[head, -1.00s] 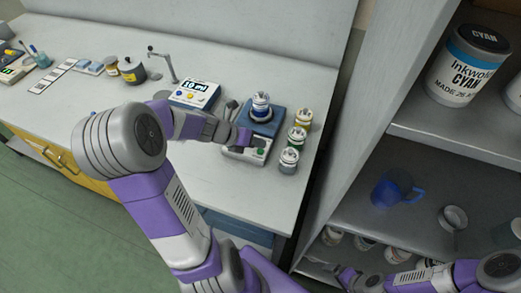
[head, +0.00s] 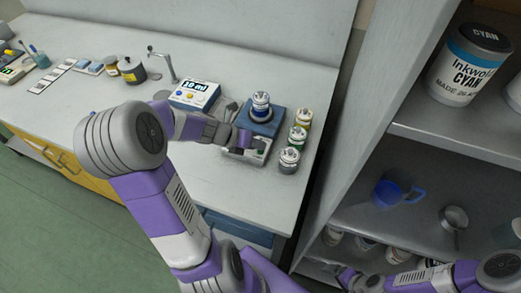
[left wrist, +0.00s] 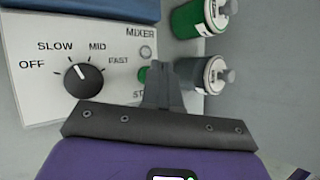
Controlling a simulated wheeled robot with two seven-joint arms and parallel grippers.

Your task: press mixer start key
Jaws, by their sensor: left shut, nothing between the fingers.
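The mixer's pale front panel (head: 238,153) sits on the bench below its blue platform (head: 270,128), which bears a blue-banded jar (head: 261,104). In the left wrist view the panel shows a black speed knob (left wrist: 84,80) with OFF, SLOW, MID and FAST marks. The green start key (left wrist: 143,75) is right of the knob, its label partly hidden. My left gripper (left wrist: 160,68) is shut and empty, its tips at the key's right edge; I cannot tell whether they touch. In the head view the left gripper (head: 243,142) is over the panel. My right gripper (head: 350,277) is low, its fingers unclear.
Several small jars (head: 289,157) stand close to the mixer's right side. A dispenser with a 10 ml display (head: 194,93) stands left of it. A shelf unit with a blue mug (head: 398,193) and a big cyan tin (head: 467,65) rises on the right. The front bench is clear.

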